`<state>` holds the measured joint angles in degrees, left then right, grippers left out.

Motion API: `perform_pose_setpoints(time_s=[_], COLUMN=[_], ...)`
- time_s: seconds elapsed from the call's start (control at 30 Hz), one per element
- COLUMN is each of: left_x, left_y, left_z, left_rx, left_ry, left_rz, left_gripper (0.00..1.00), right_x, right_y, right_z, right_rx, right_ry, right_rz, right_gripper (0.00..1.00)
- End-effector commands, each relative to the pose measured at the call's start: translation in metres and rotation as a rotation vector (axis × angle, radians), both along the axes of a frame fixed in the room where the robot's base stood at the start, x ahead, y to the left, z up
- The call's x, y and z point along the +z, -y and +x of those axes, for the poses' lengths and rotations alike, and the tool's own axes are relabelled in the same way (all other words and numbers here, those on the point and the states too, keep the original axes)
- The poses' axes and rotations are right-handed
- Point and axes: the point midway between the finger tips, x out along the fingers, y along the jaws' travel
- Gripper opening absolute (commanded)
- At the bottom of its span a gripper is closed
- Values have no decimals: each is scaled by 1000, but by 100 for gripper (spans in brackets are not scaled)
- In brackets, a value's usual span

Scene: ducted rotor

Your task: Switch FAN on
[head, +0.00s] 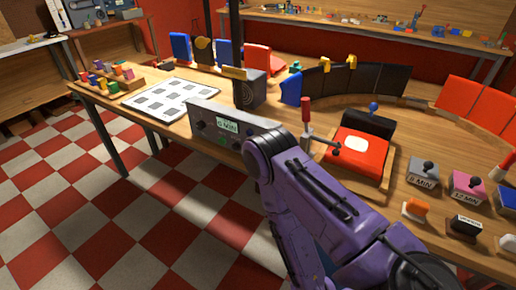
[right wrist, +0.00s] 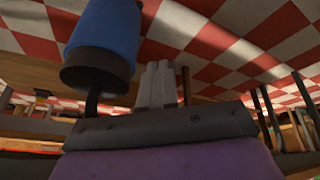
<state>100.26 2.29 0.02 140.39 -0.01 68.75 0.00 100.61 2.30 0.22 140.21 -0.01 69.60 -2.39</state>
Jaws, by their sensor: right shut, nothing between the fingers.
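No label reading FAN is legible. A grey panel (head: 232,125) stands at the table's front edge with a lit "G MIN" display, knobs and a green button; my purple right arm hides its right end. A black box with a round, fan-like face (head: 249,92) stands behind it. An orange rocker switch (head: 416,208) and a dark one with a white label (head: 464,224) sit at the right. My right gripper (right wrist: 157,86) shows in the right wrist view, its grey fingers shut and empty; in the head view it is hidden. My left gripper is not in view.
A grey lever box (head: 423,173) and a pink one (head: 467,187) stand at the right. A red lever unit (head: 355,150) and a red-handled lever (head: 306,112) stand behind my arm. A blue cylinder (right wrist: 104,35) is close to the right gripper in the wrist view.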

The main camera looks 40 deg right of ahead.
Motion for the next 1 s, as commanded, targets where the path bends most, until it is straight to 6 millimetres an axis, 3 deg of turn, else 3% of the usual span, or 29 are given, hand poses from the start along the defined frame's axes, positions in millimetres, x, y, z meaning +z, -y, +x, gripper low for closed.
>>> perform_pose_setpoints(time_s=[0.07,0.17,0.3,0.4,0.5,0.6,0.7,1.0], left_x=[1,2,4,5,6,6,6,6], left_y=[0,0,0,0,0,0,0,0], left_z=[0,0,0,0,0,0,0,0], left_rx=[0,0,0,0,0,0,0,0], left_ry=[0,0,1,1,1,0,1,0], left_rz=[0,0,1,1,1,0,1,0], left_gripper=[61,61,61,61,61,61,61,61], right_x=[6,25,77,124,168,202,220,226], right_y=[-6,-13,-23,-28,-32,-33,-34,-34], right_z=[24,77,161,209,241,258,266,268], right_rx=[100,326,667,832,919,951,962,968], right_ry=[45,139,251,259,207,130,66,33], right_rz=[-40,-176,-534,-843,-1118,-1312,-1419,-1460], right_gripper=[0,0,0,0,0,0,0,0])
